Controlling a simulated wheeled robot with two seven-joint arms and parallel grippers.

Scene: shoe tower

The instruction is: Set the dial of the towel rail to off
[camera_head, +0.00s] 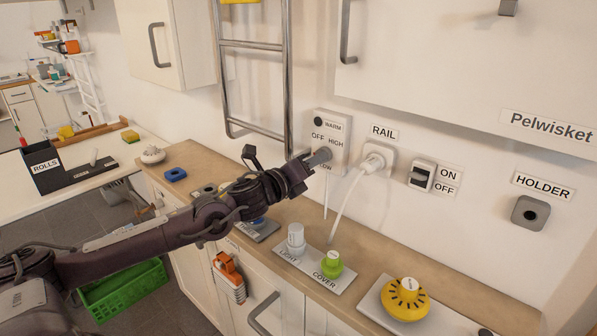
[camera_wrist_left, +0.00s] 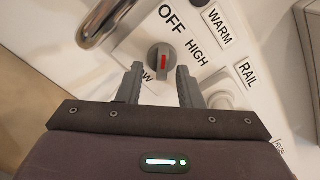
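The towel rail's control box (camera_head: 340,130) is on the wall, with the words WARM, OFF, HIGH and LOW. Its grey dial (camera_wrist_left: 160,57) bears a red mark that runs nearly upright in the left wrist view, between OFF above and the partly hidden LOW below. Which end points cannot be told. My left gripper (camera_wrist_left: 158,86) is open, with one finger on each side of the dial's lower part; contact cannot be told. In the head view, my left gripper (camera_head: 309,159) covers part of the dial. My right gripper is not in view.
A white plug (camera_head: 376,158) with a hanging cord is close right of the box, under the RAIL label (camera_head: 384,132). The metal towel rail (camera_head: 252,45) is above left. Below on the counter are a white knob (camera_head: 296,238), a green knob (camera_head: 332,264) and a yellow dial (camera_head: 405,298).

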